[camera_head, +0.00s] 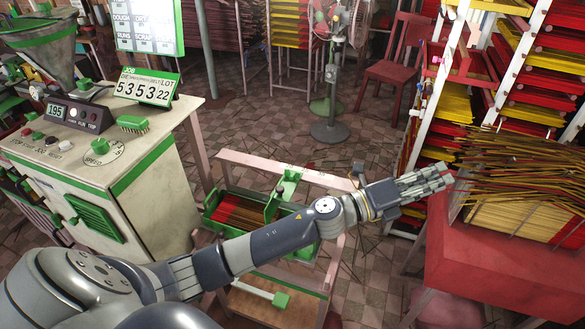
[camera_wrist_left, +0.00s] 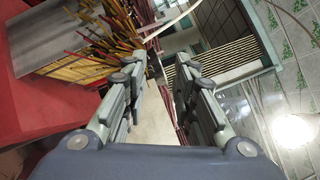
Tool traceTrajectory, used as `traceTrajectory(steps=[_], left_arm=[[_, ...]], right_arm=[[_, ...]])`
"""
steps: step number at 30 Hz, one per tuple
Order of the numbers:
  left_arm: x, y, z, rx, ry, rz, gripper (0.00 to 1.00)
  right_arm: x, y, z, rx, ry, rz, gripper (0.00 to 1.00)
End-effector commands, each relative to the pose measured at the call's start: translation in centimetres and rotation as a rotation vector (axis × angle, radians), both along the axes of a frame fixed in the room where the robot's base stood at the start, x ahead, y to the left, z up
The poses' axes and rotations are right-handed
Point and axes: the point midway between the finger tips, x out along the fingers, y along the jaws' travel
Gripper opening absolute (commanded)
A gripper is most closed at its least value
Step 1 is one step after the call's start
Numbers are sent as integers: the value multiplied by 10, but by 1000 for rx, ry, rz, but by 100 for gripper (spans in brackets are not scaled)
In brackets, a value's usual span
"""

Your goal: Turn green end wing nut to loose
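My left gripper (camera_head: 428,182) reaches across to the right in the head view, its fingertips close to the incense sticks at the red table. In the left wrist view its two fingers (camera_wrist_left: 155,72) stand apart with nothing held between them. A green-framed tray (camera_head: 212,208) with red and dark sticks sits on a cart in the middle, partly hidden behind my left arm. A green upright part (camera_head: 284,190) stands over the tray. A green block (camera_head: 281,299) ends a pale rod lower on the cart. I cannot tell which green part is the wing nut. My right gripper is out of view.
A cream machine (camera_head: 150,205) with knobs and a number sign (camera_head: 146,87) stands at left. A red table (camera_head: 480,265) with piled incense sticks (camera_head: 515,215) is at right, before loaded racks (camera_head: 470,100). A fan (camera_head: 330,75) and red chair (camera_head: 395,65) stand behind. Tiled floor is open between.

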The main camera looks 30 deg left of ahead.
Motion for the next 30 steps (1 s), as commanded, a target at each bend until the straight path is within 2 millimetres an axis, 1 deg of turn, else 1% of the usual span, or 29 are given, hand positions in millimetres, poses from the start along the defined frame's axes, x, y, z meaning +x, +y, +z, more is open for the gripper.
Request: traceTrajectory(steps=[1,2,3,5,6,8,10,11,12,14,15,16,17,18,19,20,21,24,27,30], left_arm=[[1,-12,6,132,-98,-78,26],[-1,-19,6,210,-152,-126,26],[-2,-25,4,317,-220,-190,26],[-5,-30,-5,478,-310,-285,26],[-6,-30,-12,587,-363,-349,26],[-6,-21,-26,754,-430,-443,26],[-4,-1,-44,948,-487,-553,26],[-2,11,-51,1030,-503,-600,26],[1,31,-60,1140,-515,-662,26],[6,67,-70,1301,-519,-756,26],[9,94,-74,1403,-506,-817,26],[10,117,-76,1475,-490,-863,26],[12,139,-76,1544,-471,-907,26],[13,169,-74,1628,-436,-962,26],[12,191,-72,1683,-405,-1001,26],[12,212,-68,1732,-373,-1039,26],[9,239,-63,1789,-326,-1085,26],[2,292,-47,1885,-218,-1173,26],[-6,325,-34,1934,-135,-1231,26],[-11,340,-29,1954,-93,-1258,26]], right_arm=[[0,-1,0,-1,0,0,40],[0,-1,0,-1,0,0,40],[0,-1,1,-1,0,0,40],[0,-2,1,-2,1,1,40],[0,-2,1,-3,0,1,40],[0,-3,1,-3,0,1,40],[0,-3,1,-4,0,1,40],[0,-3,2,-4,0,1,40],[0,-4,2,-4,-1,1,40],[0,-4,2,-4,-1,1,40],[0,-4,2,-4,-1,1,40],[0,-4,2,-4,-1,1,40],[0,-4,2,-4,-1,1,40],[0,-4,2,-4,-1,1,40],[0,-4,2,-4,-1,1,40],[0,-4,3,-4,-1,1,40],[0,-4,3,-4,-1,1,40],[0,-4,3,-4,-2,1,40],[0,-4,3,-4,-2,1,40],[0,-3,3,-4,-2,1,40]])
